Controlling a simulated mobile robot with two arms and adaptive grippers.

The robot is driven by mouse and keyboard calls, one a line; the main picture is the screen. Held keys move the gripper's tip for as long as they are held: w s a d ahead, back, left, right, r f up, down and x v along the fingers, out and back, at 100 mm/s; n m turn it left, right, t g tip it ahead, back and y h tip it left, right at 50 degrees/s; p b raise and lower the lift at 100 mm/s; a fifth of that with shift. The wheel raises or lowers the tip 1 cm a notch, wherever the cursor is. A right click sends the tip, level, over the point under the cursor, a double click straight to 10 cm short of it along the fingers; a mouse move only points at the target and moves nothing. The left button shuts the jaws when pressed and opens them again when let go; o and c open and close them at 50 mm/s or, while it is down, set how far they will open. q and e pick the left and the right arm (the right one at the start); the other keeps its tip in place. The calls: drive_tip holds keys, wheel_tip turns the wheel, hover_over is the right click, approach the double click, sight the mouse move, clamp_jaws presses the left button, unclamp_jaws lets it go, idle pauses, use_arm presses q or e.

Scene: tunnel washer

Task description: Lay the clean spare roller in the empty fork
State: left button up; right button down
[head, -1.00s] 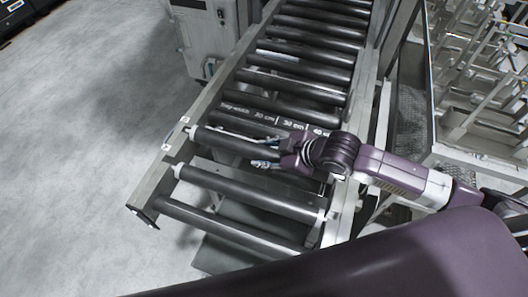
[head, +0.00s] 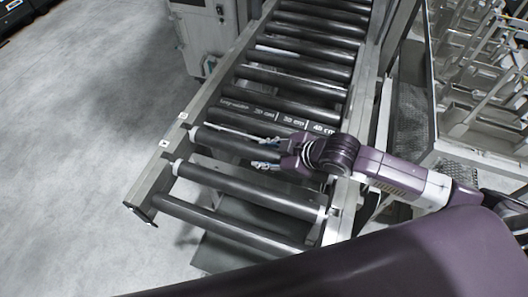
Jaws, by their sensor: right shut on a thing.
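A dark grey roller (head: 228,143) lies across the conveyor frame (head: 158,172), between the roller printed with centimetre marks (head: 250,107) and a lower plain roller (head: 230,184). Its left end is beside the left rail, close to two small pale labels. My right gripper (head: 267,154) reaches in from the right and is shut on this roller, with a finger along each side, toward its right end. The gripper hides that right end, and I cannot tell whether the ends sit in their fork slots. My left gripper is not in view.
Several dark rollers (head: 300,72) run up the conveyor behind. One more roller (head: 225,222) lies at the near end. A grey cabinet (head: 207,38) stands at the upper left, wire racks (head: 480,95) at the right. The floor (head: 85,130) at left is clear.

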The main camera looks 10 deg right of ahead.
drive_tip(key=shift+w, duration=0.1)
drive_tip(key=shift+f+b, duration=0.4)
drive_tip(key=shift+f, duration=0.35)
drive_tip(key=c, duration=1.2)
unclamp_jaws()
drive_tip(key=shift+s+f, duration=0.2)
drive_tip(key=shift+f, duration=0.05)
drive_tip(key=v, duration=1.2)
drive_tip(key=shift+r, duration=0.15)
drive_tip(key=shift+r, duration=0.1)
